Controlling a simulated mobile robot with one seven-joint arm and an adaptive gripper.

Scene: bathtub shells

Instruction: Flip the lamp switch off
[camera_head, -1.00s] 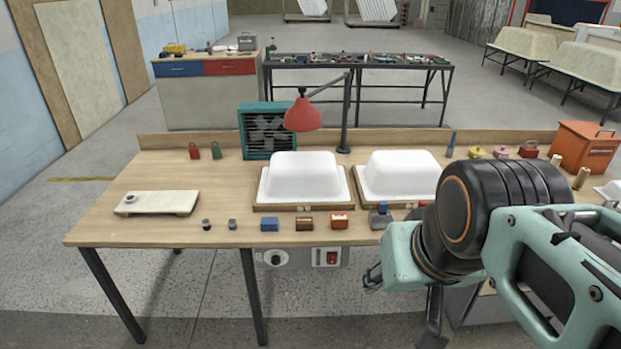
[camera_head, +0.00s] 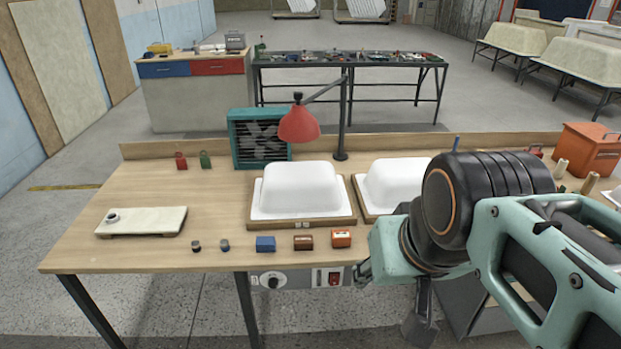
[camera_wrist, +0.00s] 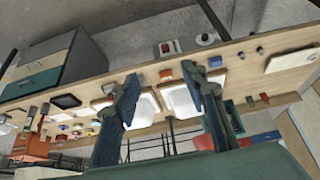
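The red lamp (camera_head: 299,122) hangs from a dark post on the wooden workbench (camera_head: 150,245). A red rocker switch (camera_head: 333,278) sits on a grey panel under the bench's front edge, right of a round dial (camera_head: 271,281). The switch (camera_wrist: 167,47) and dial (camera_wrist: 205,38) also show in the wrist view, which is rotated. I cannot tell the switch's position. My gripper (camera_wrist: 160,78) is open and empty, its two fingers apart and away from the switch. In the head view, my gripper (camera_head: 363,271) is mostly hidden behind my arm, just right of the panel.
White tub shells (camera_head: 300,188) stand on wooden bases behind several small blocks (camera_head: 265,244) along the front edge. A teal fan (camera_head: 258,138) and an orange box (camera_head: 588,148) stand farther back. Floor space is open in front of the bench.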

